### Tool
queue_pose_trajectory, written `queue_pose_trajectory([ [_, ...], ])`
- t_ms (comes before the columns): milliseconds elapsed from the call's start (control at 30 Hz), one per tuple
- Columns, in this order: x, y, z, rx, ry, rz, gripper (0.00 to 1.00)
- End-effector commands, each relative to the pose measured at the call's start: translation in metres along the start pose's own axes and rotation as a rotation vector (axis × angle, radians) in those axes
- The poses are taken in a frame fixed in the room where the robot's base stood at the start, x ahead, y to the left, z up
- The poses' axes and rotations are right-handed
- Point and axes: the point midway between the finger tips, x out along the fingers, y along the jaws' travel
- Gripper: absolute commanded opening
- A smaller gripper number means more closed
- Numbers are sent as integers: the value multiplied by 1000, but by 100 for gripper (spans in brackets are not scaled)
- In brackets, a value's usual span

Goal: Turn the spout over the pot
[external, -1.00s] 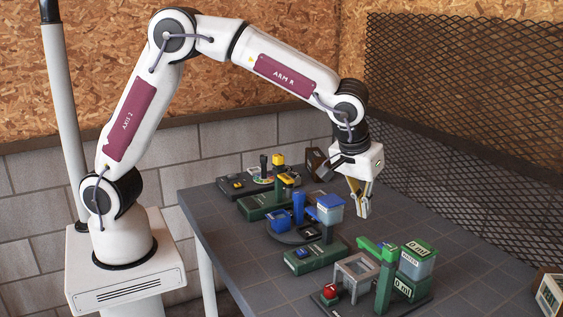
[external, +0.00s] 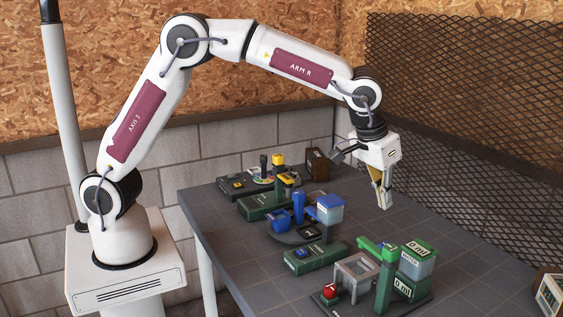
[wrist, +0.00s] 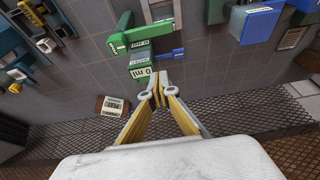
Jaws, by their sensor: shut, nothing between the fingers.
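A green swinging spout arm (external: 377,249) sits on a green post at the front of the table, beside a clear tank (external: 415,262) labelled WATER with a green lid. It also shows in the wrist view as a green bar (wrist: 138,35). A grey open frame (external: 357,270) stands left of the post; I cannot make out a pot under the spout for sure. My gripper (external: 384,206) is shut and empty, above the table behind the water tank, apart from the spout. Its closed fingertips show in the wrist view (wrist: 160,88).
A red knob (external: 330,291) sits on the dark base at the front. A blue unit with a clear box (external: 330,208) stands mid-table, with a green box (external: 315,259) before it. A brown box (external: 317,162) stands at the back.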

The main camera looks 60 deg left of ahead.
Motion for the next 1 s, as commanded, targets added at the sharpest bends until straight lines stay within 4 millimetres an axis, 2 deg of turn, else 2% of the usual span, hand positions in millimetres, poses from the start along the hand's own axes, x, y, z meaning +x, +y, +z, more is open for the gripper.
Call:
queue_pose_trajectory([
  [267,16,-1,0,0,-2,-2,0],
  [700,72,0,1,-1,-3,-2,0],
  [1000,102,-1,1,-1,-1,-1,0],
])
